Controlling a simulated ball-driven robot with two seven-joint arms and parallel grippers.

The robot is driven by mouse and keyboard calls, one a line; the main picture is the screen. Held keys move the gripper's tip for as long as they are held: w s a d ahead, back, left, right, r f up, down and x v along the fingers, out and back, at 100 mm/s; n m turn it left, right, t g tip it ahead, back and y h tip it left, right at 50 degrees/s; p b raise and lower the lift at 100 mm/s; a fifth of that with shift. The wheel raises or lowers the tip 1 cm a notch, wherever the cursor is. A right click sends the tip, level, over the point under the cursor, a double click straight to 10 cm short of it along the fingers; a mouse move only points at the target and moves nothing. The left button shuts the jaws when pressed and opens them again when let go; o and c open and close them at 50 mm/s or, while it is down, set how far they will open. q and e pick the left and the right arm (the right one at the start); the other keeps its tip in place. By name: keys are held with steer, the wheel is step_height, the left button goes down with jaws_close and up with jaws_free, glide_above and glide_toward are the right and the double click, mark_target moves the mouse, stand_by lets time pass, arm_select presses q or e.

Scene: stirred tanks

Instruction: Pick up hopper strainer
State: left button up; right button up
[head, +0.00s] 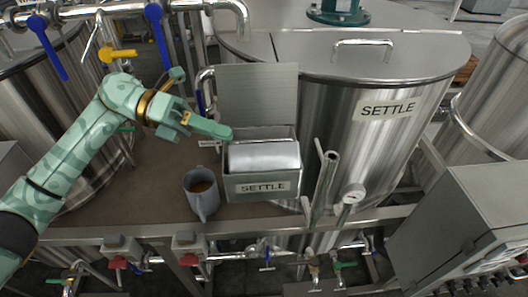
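A grey box-shaped hopper labelled SETTLE (262,187) stands on the brown deck with its flat lid (257,92) raised behind it. A pale silver, curved-topped piece (264,156) sits inside the hopper's mouth; it looks like the strainer, but its lower part is hidden by the front wall. My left gripper (222,132) reaches in from the left, its tip at the hopper's upper left edge, to the left of and slightly above the silver piece. Its fingers overlap in this view, so their opening is unclear. Nothing shows held in it. My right gripper is out of view.
A large SETTLE tank (390,130) rises behind. Bare deck (150,190) lies left of the mug.

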mark_target(245, 143)
arm_select(q)
steer(key=p+x, duration=0.1)
steer(key=x, duration=0.1)
steer(key=p+x, duration=0.2)
steer(key=x, duration=0.1)
steer(key=shift+s+r+p, duration=0.2)
steer(key=shift+s+p, duration=0.1)
steer(key=shift+s, duration=0.1)
steer(key=shift+d+f, duration=0.2)
steer(key=shift+d, duration=0.2)
steer(key=shift+a, duration=0.15)
jaws_close()
